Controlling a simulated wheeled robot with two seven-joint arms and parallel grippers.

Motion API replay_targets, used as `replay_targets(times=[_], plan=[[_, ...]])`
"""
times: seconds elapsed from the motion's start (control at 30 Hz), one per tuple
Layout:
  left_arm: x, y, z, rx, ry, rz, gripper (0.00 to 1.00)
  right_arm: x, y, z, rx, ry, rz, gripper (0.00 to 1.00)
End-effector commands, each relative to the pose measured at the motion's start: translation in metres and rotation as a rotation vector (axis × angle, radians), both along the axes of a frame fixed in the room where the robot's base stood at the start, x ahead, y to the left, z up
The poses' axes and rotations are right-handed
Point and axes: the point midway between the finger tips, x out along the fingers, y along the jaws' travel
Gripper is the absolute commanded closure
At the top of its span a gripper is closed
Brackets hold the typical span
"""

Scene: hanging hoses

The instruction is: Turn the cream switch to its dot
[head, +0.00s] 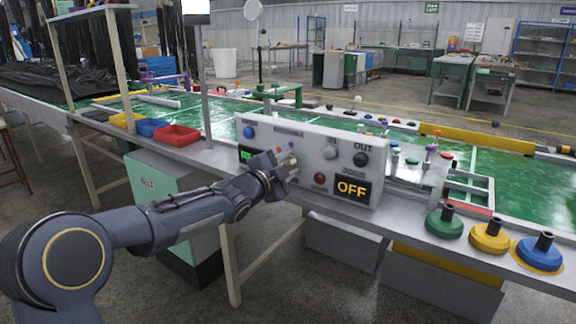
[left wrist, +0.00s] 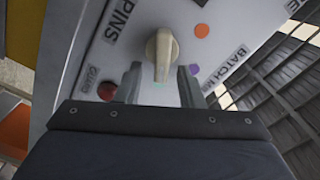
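The cream switch (left wrist: 160,50) is a knob with a raised bar on the pale control panel (head: 320,140). In the left wrist view its bar points down toward my gripper. Which dot belongs to the switch I cannot tell. My left gripper (left wrist: 161,84) is open, one finger on each side of the bar's lower end, with gaps visible. In the head view the left gripper (head: 287,162) hides most of the switch.
The panel also carries a blue button (head: 249,132), a red button (head: 319,179), a black knob (head: 360,159) and an OFF display (head: 351,189). Red (head: 176,136) and blue trays stand left. Green (head: 444,223), yellow and blue round pieces stand right.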

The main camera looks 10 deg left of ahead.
Motion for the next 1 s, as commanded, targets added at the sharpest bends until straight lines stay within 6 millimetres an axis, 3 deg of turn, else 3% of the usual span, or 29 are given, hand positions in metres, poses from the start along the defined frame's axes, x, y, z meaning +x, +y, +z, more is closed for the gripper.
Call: replay_targets(times=[0.5, 1.0], plan=[[-0.067, 0.025, 0.001, 0.002, 0.0, 0.001, 0.65, 0.0, 0.0, 0.011, 0.0, 0.0, 0.0, 0.64], [-0.073, 0.027, 0.0, 0.0, 0.001, 0.0, 0.65, 0.0, 0.0, 0.011, 0.0, 0.0, 0.0, 0.64]])
